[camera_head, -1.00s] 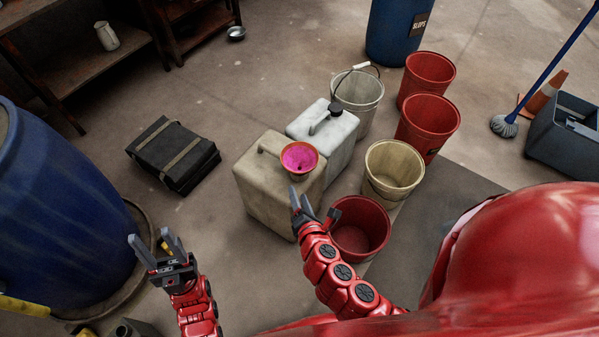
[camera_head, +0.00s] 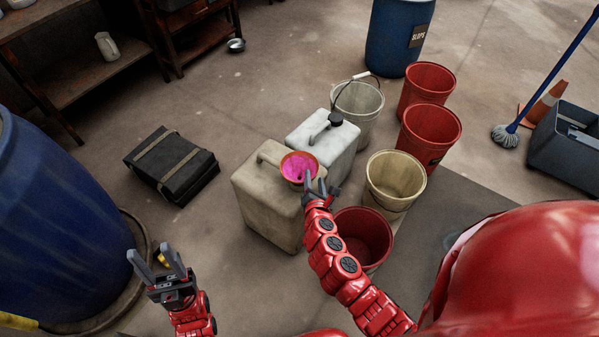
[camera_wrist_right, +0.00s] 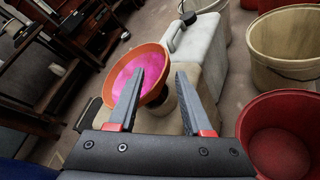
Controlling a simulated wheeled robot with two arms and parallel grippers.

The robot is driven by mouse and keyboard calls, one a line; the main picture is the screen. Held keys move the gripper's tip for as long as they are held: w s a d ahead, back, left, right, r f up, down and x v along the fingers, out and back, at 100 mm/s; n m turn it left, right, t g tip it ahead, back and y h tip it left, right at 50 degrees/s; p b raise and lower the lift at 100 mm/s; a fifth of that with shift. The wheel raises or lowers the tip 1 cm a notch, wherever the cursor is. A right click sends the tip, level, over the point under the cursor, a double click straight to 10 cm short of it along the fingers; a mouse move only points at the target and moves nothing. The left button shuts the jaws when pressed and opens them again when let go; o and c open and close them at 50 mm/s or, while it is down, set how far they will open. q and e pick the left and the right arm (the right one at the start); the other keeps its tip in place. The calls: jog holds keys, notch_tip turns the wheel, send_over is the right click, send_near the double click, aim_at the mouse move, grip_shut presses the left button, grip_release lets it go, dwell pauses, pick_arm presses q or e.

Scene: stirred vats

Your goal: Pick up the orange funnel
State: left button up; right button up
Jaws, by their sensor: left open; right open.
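The orange funnel (camera_head: 299,167) has a pink inside and sits on top of the beige jerrycan (camera_head: 262,209). In the right wrist view the funnel (camera_wrist_right: 138,75) is just beyond the fingers, its rim overlapped by the left finger. My right gripper (camera_head: 316,186) is open at the funnel's near right side; its fingers (camera_wrist_right: 165,80) have nothing held between them. I cannot tell whether a finger touches the rim. My left gripper (camera_head: 165,257) is open and empty, well to the left and in front of the jerrycan.
A whitish jerrycan (camera_head: 333,147) with a black cap stands right behind the beige one. Red buckets (camera_head: 431,135), a cream bucket (camera_head: 394,180) and a pale bucket (camera_head: 360,103) stand to the right. A blue barrel (camera_head: 60,225) stands left. Floor around the black case (camera_head: 172,165) is clear.

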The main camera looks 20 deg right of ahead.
aim_at(314, 175)
jog(key=b+x, duration=0.1)
jog(key=x, duration=0.4)
jog(key=shift+w, duration=0.1)
grip_shut()
